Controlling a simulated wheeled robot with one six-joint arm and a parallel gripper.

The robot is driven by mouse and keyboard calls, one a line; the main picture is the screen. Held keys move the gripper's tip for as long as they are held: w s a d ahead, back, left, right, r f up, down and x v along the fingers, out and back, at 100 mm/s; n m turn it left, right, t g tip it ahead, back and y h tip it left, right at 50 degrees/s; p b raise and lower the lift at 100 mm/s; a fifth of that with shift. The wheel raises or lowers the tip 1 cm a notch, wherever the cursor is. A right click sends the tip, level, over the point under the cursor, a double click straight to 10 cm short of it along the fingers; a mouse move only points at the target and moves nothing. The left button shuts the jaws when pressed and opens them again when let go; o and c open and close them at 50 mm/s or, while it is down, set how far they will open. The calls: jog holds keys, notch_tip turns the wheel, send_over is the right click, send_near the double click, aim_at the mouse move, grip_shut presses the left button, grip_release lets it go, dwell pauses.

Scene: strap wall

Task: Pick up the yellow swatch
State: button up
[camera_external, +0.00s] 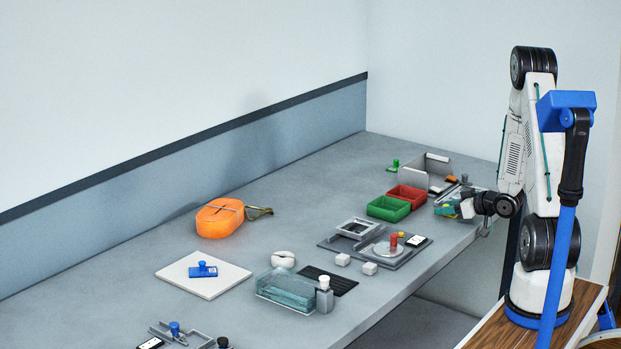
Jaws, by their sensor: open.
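My gripper (466,208) is at the right end of the table, low over its front edge and pointing left. Its jaws are open, though the fingers are small and partly hidden in this view. Just left of it is a small clear tray (444,211) with teal and yellow bits in it. A small yellow patch (447,205) there may be the yellow swatch; it is too small to be sure. I cannot tell whether the jaws touch it.
A grey fixture plate (368,254) lies nearer the camera. An orange strap roll (220,217) sits near the wall. The table's back middle is clear.

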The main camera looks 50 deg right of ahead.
jog(key=shift+w+f, duration=0.1)
jog(key=shift+w, duration=0.15)
grip_shut()
